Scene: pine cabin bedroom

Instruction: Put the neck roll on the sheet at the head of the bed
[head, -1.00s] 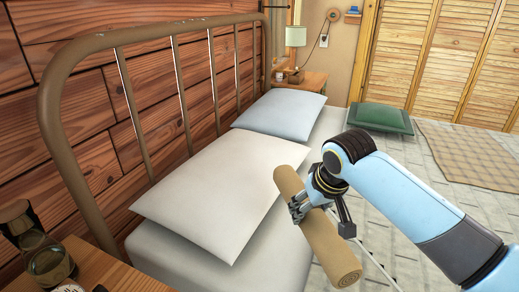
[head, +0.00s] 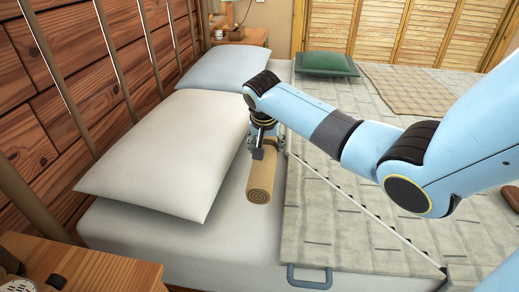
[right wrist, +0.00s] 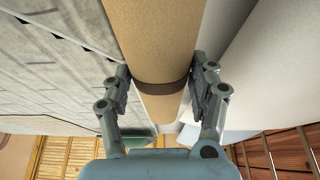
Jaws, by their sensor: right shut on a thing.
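The neck roll (head: 259,182) is a tan cylinder with a spiral end. In the head view it is over the strip of white sheet (head: 185,238), between the white pillow and the grey quilt; I cannot tell whether it touches the sheet. My right gripper (head: 264,138) comes down from above and is shut on the roll's far part. In the right wrist view the fingers (right wrist: 161,84) sit on both sides of the roll (right wrist: 155,35), near a dark band. My left gripper is not in view.
A white pillow (head: 165,150) and a bluish pillow (head: 222,66) lie by the metal headboard. The grey quilt (head: 320,225) is right of the sheet, with a green cushion (head: 327,62) and a checked blanket (head: 405,90) beyond. A wooden nightstand (head: 90,265) stands at the front left.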

